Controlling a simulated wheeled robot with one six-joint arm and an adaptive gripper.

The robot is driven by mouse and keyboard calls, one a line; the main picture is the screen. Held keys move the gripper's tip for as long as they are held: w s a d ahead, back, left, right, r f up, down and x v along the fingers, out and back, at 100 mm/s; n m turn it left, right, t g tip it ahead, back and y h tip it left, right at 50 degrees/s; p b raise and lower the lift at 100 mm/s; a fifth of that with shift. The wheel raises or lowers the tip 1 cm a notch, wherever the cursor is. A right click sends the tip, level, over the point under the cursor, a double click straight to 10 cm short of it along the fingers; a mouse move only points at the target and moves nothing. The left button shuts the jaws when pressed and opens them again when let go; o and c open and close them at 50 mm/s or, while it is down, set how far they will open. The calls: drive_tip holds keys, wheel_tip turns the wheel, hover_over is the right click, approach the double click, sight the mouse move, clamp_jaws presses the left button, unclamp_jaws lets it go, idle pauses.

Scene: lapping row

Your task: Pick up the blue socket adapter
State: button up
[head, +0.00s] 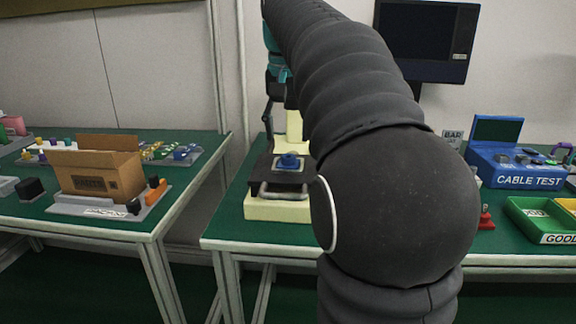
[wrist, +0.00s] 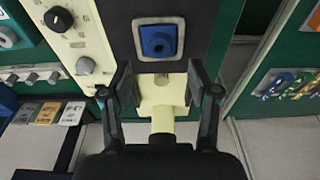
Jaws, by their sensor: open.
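The blue socket adapter (head: 289,161) sits on a dark plate on top of a cream machine (head: 277,211) in the head view, left of my arm. In the wrist view the blue adapter (wrist: 158,41) sits in a light square frame on the dark plate, with a dark opening in its top. My gripper (wrist: 160,82) is open and empty, its two fingers spread below the adapter in the picture and apart from it.
A metal handle (head: 284,191) runs along the plate's front. A cardboard box (head: 98,172) stands on the left table. A blue cable tester (head: 512,165) and a green tray (head: 540,220) are on the right. Knobs (wrist: 58,19) line the machine panel in the wrist view.

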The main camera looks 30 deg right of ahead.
sight(288, 161)
drive_tip(key=shift+w+d+f+b, duration=0.15)
drive_tip(key=shift+f+b, duration=0.1)
drive_tip(key=shift+f, duration=1.1)
drive_tip(key=shift+w+d+f+b, duration=0.1)
drive_tip(key=shift+f+b, duration=0.15)
drive_tip(key=shift+f, duration=1.1)
clamp_jaws()
